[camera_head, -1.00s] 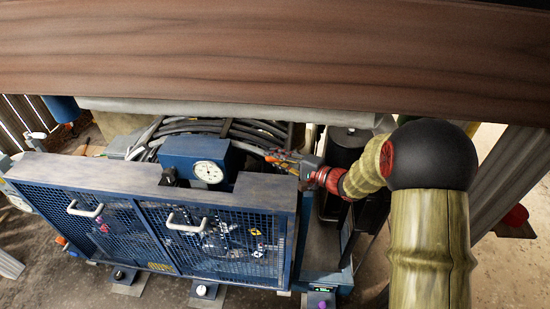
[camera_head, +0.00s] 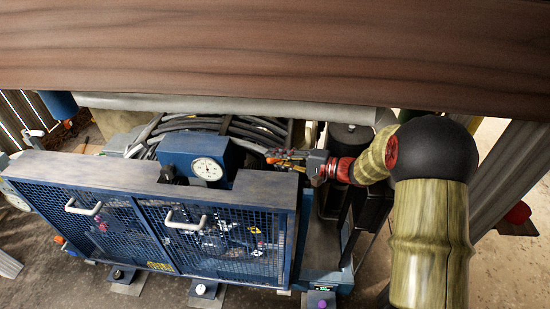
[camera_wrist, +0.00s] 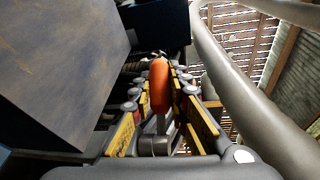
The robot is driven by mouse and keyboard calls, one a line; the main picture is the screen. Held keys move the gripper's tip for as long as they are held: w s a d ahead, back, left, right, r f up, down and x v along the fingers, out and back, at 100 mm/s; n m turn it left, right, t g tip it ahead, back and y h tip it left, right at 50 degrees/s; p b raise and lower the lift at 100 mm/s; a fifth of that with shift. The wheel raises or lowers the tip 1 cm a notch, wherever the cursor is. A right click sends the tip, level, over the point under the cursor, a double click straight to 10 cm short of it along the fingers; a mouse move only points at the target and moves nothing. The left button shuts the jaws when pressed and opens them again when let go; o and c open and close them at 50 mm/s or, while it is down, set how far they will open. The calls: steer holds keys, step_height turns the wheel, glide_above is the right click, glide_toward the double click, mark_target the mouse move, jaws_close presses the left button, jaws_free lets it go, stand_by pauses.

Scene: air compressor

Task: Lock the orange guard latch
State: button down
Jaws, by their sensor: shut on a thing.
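The orange latch (camera_wrist: 159,86) stands upright in the middle of the wrist view, on a metal stem above a round metal base. My gripper (camera_wrist: 162,110) has its yellow-edged fingers on both sides of the latch and is shut on it. In the head view my gripper (camera_head: 283,160) reaches left from the right side, behind the right end of the guard's top edge. The blue mesh guard (camera_head: 150,232) stands at the compressor's front. The latch itself is too small and covered to make out clearly in the head view.
A blue box with a white gauge (camera_head: 207,170) stands left of my gripper. Grey hoses (camera_head: 215,127) curve behind it. In the wrist view a thick grey pipe (camera_wrist: 240,85) runs close on the right, and a flat blue-grey panel (camera_wrist: 65,65) fills the left.

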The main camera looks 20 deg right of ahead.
steer(key=shift+s+d+f+n+g+y+b, duration=0.1)
steer(key=shift+s+n+g+y, duration=0.25)
steer(key=shift+n+g, duration=0.25)
steer(key=shift+s+d+r+n+g+y+b, duration=0.1)
steer(key=shift+s+n+g+y, duration=0.15)
steer(key=shift+n+g+y, duration=0.3)
steer(key=shift+s+f+n+g+y+b, duration=0.1)
steer(key=shift+s+n+g+y, duration=0.15)
steer(key=shift+n+g, duration=0.35)
steer(key=shift+s, duration=0.1)
steer(key=c, duration=1.7)
jaws_free()
steer(key=shift+g, duration=0.35)
steer(key=shift+v, duration=3.75)
